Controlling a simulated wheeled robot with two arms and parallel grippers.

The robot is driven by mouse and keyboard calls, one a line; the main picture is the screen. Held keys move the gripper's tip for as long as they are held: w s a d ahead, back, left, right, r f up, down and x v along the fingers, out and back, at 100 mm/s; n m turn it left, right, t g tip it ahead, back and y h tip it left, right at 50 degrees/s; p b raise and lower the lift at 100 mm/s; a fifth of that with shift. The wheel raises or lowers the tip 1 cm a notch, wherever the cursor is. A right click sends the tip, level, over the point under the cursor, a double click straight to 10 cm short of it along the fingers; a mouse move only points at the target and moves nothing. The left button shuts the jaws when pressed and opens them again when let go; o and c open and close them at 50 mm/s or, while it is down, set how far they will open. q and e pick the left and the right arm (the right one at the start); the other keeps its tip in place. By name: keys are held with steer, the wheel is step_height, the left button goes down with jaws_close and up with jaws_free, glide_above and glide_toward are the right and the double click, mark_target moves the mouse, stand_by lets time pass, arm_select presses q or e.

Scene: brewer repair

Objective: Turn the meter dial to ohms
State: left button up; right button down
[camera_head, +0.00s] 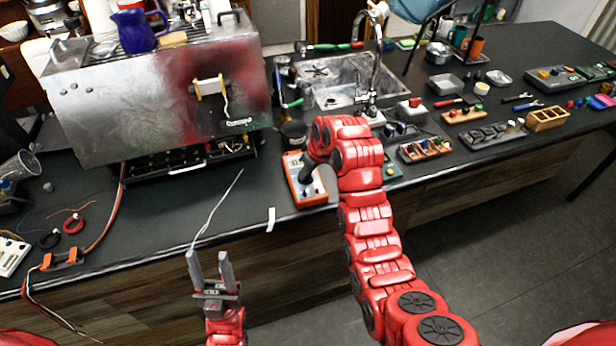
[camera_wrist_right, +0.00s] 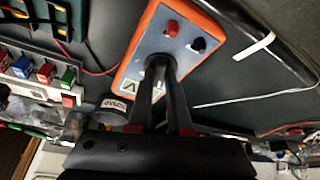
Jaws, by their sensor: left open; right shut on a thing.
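The meter (camera_head: 291,168) has an orange case and a grey face, and lies near the counter's front edge. In the right wrist view the meter (camera_wrist_right: 143,52) shows a red jack, a black jack and a "V" mark on its face. My right gripper (camera_head: 304,184) reaches down onto the meter's face. In the right wrist view its fingertips (camera_wrist_right: 161,66) are shut on the dark round dial (camera_wrist_right: 158,60), which they mostly cover. The dial's pointer and the ohms mark cannot be made out. My left gripper (camera_head: 209,258) is open and empty, in front of the counter.
The steel brewer (camera_head: 150,95) stands left of the meter. A sink (camera_head: 335,80) lies behind it. Trays of small parts (camera_head: 425,150) sit to the right. A white strip (camera_head: 271,218) and a thin pale wire (camera_head: 215,207) lie on the counter to the left.

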steer(key=shift+s+a+f+m+h+b, duration=0.15)
steer(key=shift+f+m+h+b, duration=0.15)
steer(key=shift+m+b, duration=0.55)
steer(key=m, duration=0.1)
steer(key=m+h+b, duration=0.1)
steer(key=m, duration=0.1)
steer(key=shift+a+r+t+b, duration=0.1)
steer(key=shift+r+t+b, duration=0.1)
steer(key=shift+t+b, duration=0.15)
steer(key=m+h, duration=0.1)
steer(key=m, duration=0.2)
steer(key=shift+a+b, duration=0.1)
steer(key=shift+b, duration=0.2)
steer(key=shift+r+m+h, duration=0.1)
steer(key=shift+m+h, duration=0.6)
steer(key=shift+m, duration=0.65)
steer(key=c, duration=0.8)
jaws_free()
steer(key=shift+c, duration=0.2)
